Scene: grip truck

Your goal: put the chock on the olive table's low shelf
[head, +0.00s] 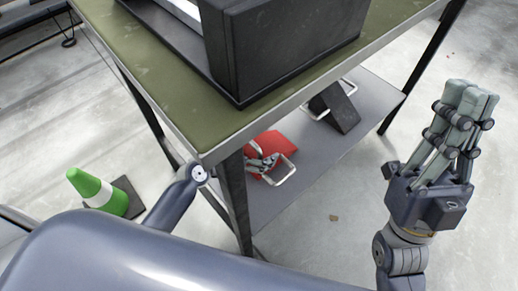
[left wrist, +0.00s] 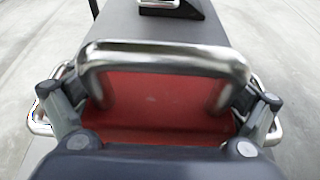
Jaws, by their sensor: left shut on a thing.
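The red chock (head: 276,142), a red block with shiny metal handles, is at the olive table's grey low shelf (head: 300,178), near its left end. Whether it rests fully on the shelf I cannot tell. My left gripper (head: 262,160) reaches in past the table leg and is shut on the red chock. In the left wrist view, the fingers of my left gripper (left wrist: 160,100) stand on both sides of the red chock (left wrist: 155,115), with a handle arching between them. My right gripper (head: 465,100) is right of the table, fingers upward, holding nothing visible; its opening is unclear.
A black wedge (head: 338,108) with metal handles stands farther along the shelf. A large black box (head: 290,45) stands on the olive tabletop (head: 165,75). A table leg (head: 235,205) is close to my left arm. A green and white cone (head: 95,190) stands at left.

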